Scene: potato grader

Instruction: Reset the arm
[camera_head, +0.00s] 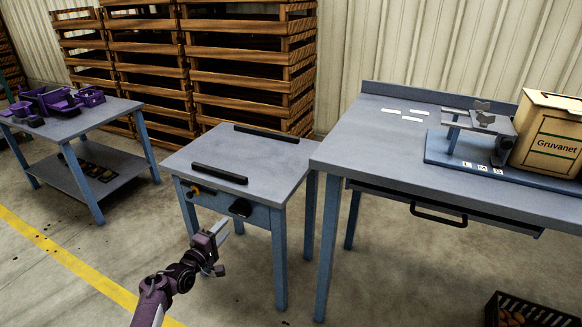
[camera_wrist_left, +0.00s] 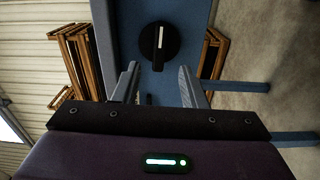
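My left gripper (camera_head: 222,247) is in front of the small blue-grey table (camera_head: 225,158), low by its front panel. Its two fingers stand apart with nothing between them, as the left wrist view (camera_wrist_left: 158,70) shows. A round black knob with a white mark (camera_wrist_left: 158,42) is ahead of the fingertips in that view, apart from them. In the head view the black knob (camera_head: 240,208) sits on the panel just above and right of the gripper. My right gripper is in neither view.
A yellow-and-black switch (camera_head: 197,190) is on the same panel. Two black bars (camera_head: 219,173) lie on that table. A larger workbench (camera_head: 362,150) with a Gruvanet box (camera_head: 548,140) stands right. A table with purple parts (camera_head: 62,103) stands left. A dark crate (camera_head: 530,312) sits lower right.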

